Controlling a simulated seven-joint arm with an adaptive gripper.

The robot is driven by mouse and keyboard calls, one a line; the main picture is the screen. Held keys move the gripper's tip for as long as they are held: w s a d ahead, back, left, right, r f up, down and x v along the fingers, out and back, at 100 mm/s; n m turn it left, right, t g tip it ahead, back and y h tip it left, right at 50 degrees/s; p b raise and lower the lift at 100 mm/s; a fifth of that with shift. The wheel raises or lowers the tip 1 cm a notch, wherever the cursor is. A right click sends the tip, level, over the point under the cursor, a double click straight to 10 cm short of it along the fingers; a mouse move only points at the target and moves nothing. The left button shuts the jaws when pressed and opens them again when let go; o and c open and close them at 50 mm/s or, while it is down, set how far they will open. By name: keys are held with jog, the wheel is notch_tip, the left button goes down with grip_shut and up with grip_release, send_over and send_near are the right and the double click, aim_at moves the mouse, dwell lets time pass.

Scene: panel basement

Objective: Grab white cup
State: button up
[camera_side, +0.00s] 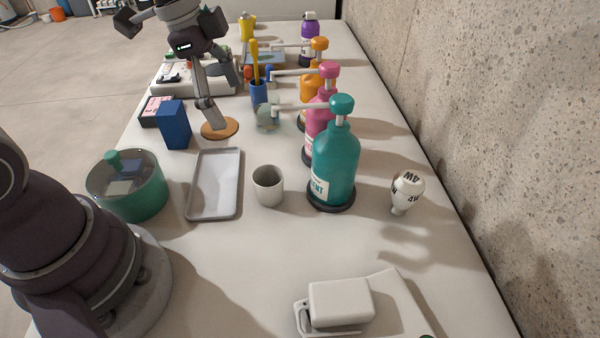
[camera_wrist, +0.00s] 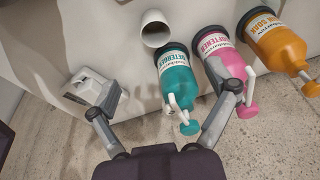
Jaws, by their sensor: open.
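The white cup (camera_side: 268,188) stands upright on the table in the side view, between the grey tray and the teal pump bottle. It looks empty. In the wrist view, the cup (camera_wrist: 155,29) is near the top, left of centre, beyond the fingertips. My gripper (camera_wrist: 172,88) is open in the wrist view, its two fingers spread wide to left and right. The cup is not between the fingers.
A teal pump bottle (camera_side: 336,155) stands close right of the cup, with pink (camera_side: 318,112) and orange bottles (camera_side: 312,84) behind. A grey tray (camera_side: 229,207) lies left. The concrete wall (camera_side: 480,110) borders the right.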

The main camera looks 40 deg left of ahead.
aim_at(268, 178)
jog(key=d+f+m, duration=0.1)
jog(key=f, duration=0.4)
jog(key=w+d+f+m+g, duration=0.1)
jog(key=f+m, duration=0.1)
jog(key=f, duration=0.2)
jog(key=w+d+f+m+h, duration=0.1)
jog(key=f+m, duration=0.1)
jog(key=f, duration=0.3)
jog(key=shift+w+d+f+g, duration=0.2)
jog(key=shift+w+f+g, duration=0.05)
jog(key=shift+f+g, duration=0.1)
jog(key=c, duration=1)
